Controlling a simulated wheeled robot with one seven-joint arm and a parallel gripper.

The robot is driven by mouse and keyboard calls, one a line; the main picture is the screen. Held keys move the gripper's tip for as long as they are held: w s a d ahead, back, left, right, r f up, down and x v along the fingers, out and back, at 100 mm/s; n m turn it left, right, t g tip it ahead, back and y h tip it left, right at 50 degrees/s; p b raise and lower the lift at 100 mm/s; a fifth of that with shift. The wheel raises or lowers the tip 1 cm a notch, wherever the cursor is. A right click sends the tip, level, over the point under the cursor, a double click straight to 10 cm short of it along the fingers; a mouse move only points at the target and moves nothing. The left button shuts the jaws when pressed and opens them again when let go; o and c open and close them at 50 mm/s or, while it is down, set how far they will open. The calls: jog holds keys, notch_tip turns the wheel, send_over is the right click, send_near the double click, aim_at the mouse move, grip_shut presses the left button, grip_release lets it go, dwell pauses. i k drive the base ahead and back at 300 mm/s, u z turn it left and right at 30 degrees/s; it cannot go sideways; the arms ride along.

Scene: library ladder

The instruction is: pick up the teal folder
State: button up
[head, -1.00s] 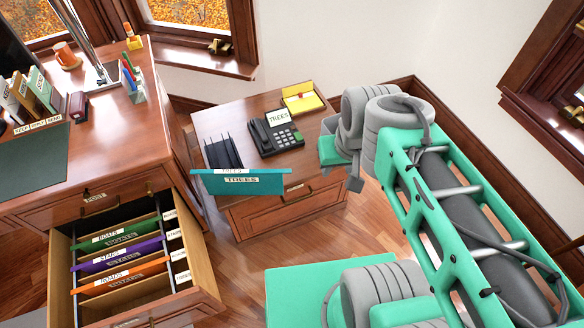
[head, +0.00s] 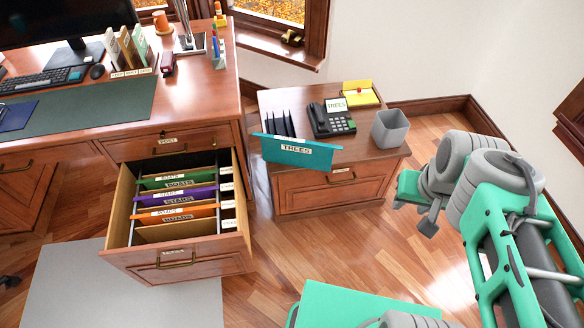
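The teal folder (head: 285,151), labelled TREES, stands on edge and slightly tilted at the front left of the small side cabinet (head: 372,160). It is in front of a black rack (head: 282,124), and its lower part overhangs the cabinet's front edge. I cannot tell how it is held there. My gripper (head: 414,217) is right of the cabinet, well apart from the folder. Its two grey fingers are spread and nothing shows between them.
A phone (head: 331,118), yellow note holder (head: 361,94) and grey bin (head: 390,128) stand on the cabinet. The open desk drawer (head: 178,257) holds green, purple and orange folders and juts out at left. The floor before the cabinet is clear.

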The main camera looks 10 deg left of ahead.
aim_at(294, 152)
jog(key=u, duration=0.8)
jog(key=i, duration=1)
jog(key=k, duration=1)
jog(key=z, duration=1.35)
jog(key=i, duration=1.1)
jog(key=u, duration=3.1)
